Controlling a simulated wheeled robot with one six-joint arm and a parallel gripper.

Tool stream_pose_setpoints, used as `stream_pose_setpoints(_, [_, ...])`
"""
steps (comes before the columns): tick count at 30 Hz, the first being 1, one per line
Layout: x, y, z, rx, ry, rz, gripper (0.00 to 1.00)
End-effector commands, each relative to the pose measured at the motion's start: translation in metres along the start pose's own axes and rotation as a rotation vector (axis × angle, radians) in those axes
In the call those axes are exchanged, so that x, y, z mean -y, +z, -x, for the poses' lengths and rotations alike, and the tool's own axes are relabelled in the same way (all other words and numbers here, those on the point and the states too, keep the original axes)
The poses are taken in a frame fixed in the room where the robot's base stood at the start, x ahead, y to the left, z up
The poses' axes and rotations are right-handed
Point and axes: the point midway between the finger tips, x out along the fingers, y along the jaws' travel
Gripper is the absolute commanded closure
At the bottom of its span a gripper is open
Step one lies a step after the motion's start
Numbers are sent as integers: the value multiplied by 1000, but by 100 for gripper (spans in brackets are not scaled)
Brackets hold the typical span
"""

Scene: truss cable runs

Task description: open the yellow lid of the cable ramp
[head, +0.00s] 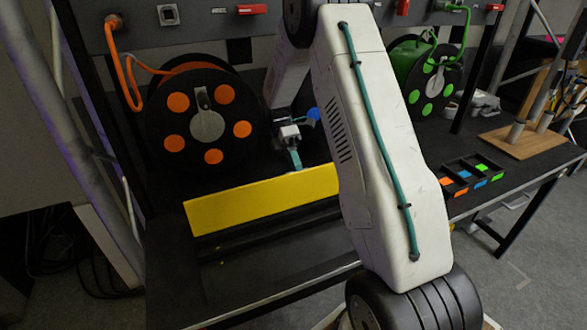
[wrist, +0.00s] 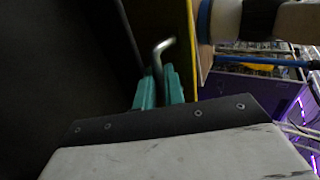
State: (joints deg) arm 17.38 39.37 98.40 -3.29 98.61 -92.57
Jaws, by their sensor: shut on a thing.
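The yellow lid (head: 262,200) of the cable ramp stands tilted up, its broad yellow face towards the head camera. The black ramp base (head: 270,238) lies in front of and below it. My arm hides the lid's right end. My gripper (head: 295,158) is at the lid's upper edge, behind it in the head view. In the wrist view my gripper's teal fingers (wrist: 158,88) are closed around a bent metal handle (wrist: 163,48), whose hooked end sticks out beyond them. The lid's yellow edge (wrist: 193,45) runs close beside it. Where the handle joins the lid is hidden.
A cable reel with orange discs (head: 205,125) stands close behind the lid, left of my gripper. A reel with green discs (head: 428,85) stands further right. A sorting tray (head: 470,178) and a wooden board (head: 530,140) are on the right of the black table.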

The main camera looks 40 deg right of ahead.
Motion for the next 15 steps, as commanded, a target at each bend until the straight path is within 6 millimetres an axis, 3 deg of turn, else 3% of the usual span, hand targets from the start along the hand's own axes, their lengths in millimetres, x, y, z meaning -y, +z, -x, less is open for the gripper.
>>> stream_pose_setpoints(10, [-6,-1,0,-5,9,2,100])
stream_pose_setpoints(12, [-6,-1,0,-6,9,1,73])
stream_pose_setpoints(13, [-5,-1,0,-6,9,1,67])
stream_pose_setpoints(15, [-5,1,0,-6,9,0,67])
